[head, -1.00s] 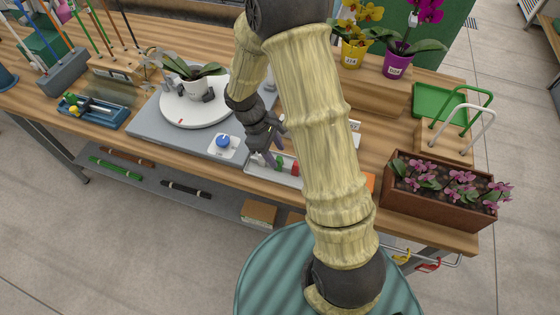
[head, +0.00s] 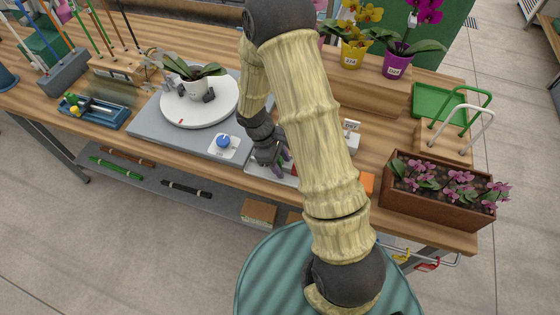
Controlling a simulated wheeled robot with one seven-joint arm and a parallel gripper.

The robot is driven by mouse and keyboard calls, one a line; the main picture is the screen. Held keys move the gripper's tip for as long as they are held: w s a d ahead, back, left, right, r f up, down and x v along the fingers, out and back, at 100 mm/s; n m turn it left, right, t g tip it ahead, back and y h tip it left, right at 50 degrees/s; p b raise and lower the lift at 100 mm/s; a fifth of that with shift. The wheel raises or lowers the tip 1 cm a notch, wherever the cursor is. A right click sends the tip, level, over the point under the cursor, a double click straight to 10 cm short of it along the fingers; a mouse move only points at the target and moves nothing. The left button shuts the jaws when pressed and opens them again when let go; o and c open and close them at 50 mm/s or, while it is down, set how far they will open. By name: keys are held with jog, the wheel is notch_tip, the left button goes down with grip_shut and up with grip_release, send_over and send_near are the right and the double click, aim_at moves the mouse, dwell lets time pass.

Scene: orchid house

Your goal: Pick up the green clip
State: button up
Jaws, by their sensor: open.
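My gripper (head: 279,163) is open and points down at the shallow pale tray (head: 255,169) near the bench's front edge. Its dark fingers are at the spot in the tray where the green clip was seen earlier. The green clip is hidden behind the fingers now. I cannot tell whether it lies between them or touches them. A small bit of red (head: 294,169) shows just right of the fingers.
A grey board with a blue knob (head: 223,142) and a white turntable (head: 200,120) bearing a potted orchid is left of the tray. An orange block (head: 367,182) and a brown planter (head: 440,205) are to the right. My arm hides part of the bench.

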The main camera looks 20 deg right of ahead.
aim_at(281, 159)
dwell(0.3)
grip_shut()
dwell(0.4)
notch_tip(281, 159, up, 10)
dwell(0.4)
jog(key=c, duration=0.7)
grip_release()
grip_shut()
